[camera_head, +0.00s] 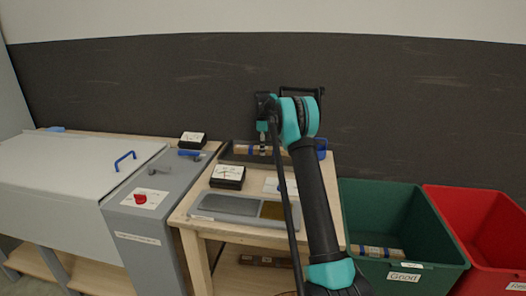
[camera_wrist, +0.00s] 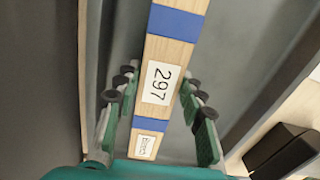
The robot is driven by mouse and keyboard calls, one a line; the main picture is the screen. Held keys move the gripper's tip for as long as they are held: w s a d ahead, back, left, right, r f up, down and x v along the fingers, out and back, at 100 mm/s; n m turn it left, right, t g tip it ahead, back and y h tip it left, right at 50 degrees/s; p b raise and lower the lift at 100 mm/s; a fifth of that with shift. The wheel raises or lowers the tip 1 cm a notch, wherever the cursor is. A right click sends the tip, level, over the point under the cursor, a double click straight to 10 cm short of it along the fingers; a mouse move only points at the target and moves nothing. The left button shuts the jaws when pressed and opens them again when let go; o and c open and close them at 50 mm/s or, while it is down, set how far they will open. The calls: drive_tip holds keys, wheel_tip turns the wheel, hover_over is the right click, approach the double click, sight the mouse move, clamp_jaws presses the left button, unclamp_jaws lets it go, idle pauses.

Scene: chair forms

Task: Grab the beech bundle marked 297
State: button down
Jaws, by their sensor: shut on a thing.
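The beech bundle marked 297 (camera_wrist: 160,83) is a pale wooden strip with blue bands and a white number label in the wrist view. A second, smaller label sits near its lower end. My gripper (camera_wrist: 158,100) has its green, black-padded fingers on both sides of the bundle, shut on it around the 297 label. In the head view my gripper (camera_head: 262,146) is low over the dark tray (camera_head: 228,156) at the back of the wooden table, where a pale bundle (camera_head: 243,150) shows. My arm hides part of the tray.
The table (camera_head: 178,218) also holds a black meter (camera_head: 228,177) and a grey panel (camera_head: 225,206). A grey cabinet (camera_head: 150,220) with a red knob stands at left. A green bin (camera_head: 420,225) containing a bundle (camera_head: 378,252) and a red bin (camera_head: 490,215) stand at right.

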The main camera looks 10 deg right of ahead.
wheel_tip(320, 180, up, 20)
idle(0.6)
